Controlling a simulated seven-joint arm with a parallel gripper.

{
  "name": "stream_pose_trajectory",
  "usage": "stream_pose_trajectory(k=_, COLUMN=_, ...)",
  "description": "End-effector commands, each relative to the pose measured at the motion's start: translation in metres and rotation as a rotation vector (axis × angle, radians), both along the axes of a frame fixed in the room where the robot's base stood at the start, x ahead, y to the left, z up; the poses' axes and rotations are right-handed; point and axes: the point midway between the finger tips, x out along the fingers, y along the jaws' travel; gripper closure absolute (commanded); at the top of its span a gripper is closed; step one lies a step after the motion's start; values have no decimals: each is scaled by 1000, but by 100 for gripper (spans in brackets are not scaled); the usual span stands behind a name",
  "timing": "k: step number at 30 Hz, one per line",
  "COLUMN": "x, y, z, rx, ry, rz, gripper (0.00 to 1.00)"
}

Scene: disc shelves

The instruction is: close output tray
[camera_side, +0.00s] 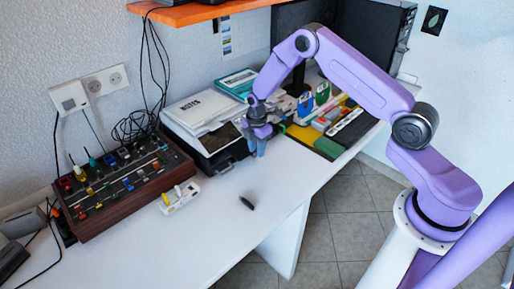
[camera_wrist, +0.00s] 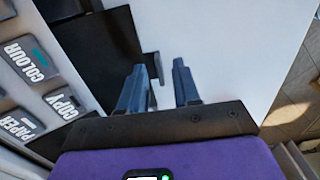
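The printer (camera_side: 200,108) stands on the white desk, with a pale top and a dark front. Its dark output tray (camera_side: 226,157) sticks out at the front, low over the desk. In the wrist view the output tray (camera_wrist: 98,45) is a black panel beside the printer's buttons, with a small dark tab (camera_wrist: 152,66) at its outer edge. My gripper (camera_side: 258,150) points down just right of the tray's front. In the wrist view my gripper (camera_wrist: 158,68) has its two fingers apart, with the tab near the left finger; I cannot tell whether they touch.
A mixer-like panel with knobs (camera_side: 125,187) and a small white block with yellow parts (camera_side: 178,197) stand left of the printer. A small dark object (camera_side: 247,203) lies on the desk in front. Colourful boxes (camera_side: 322,115) stand to the right. The front desk surface is mostly clear.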

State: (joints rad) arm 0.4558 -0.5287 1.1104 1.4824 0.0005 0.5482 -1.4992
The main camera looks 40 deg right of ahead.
Motion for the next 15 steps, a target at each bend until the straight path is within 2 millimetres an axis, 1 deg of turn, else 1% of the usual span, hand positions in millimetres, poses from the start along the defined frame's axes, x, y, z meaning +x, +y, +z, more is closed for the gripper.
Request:
stream_pose_trajectory(k=5, x=0, y=-1, z=2, rx=0, ry=0, rz=-1, gripper=68)
stream_pose_trajectory(k=8, x=0, y=-1, z=8, rx=0, ry=-1, rz=-1, gripper=68)
stream_pose_trajectory(k=11, x=1, y=-1, z=22, rx=0, ry=-2, rz=-1, gripper=68)
stream_pose_trajectory(k=15, x=1, y=-1, z=49, rx=0, ry=-4, rz=-1, gripper=68)
